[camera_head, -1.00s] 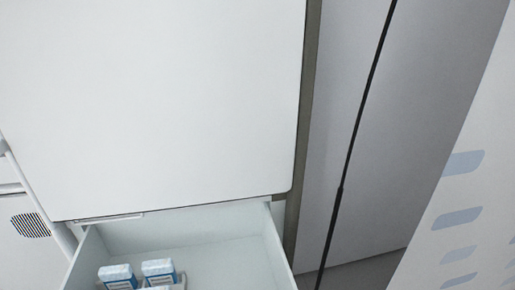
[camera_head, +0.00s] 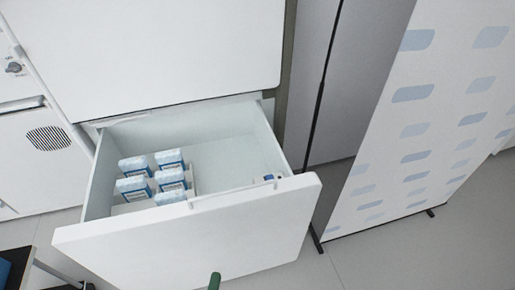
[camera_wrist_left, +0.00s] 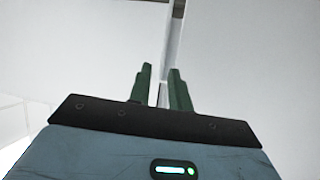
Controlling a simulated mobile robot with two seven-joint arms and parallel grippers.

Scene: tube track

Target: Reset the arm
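My left gripper (camera_wrist_left: 161,78) shows in the left wrist view as two green fingers with a narrow gap between them. Nothing is seen held in the gap. In the head view only a green finger of the left gripper (camera_head: 214,281) pokes up at the bottom edge, in front of the drawer face. The white drawer (camera_head: 200,240) is pulled out and open, with a thin bar handle on its front rim. The finger is apart from the handle in the picture. My right gripper is in neither view.
Several blue-and-white boxes (camera_head: 134,188) stand in the left part of the drawer. The drawer's right part is mostly bare. A white patterned panel (camera_head: 420,120) stands on the right. A dark table edge (camera_head: 15,265) shows at lower left. Pale floor is clear at lower right.

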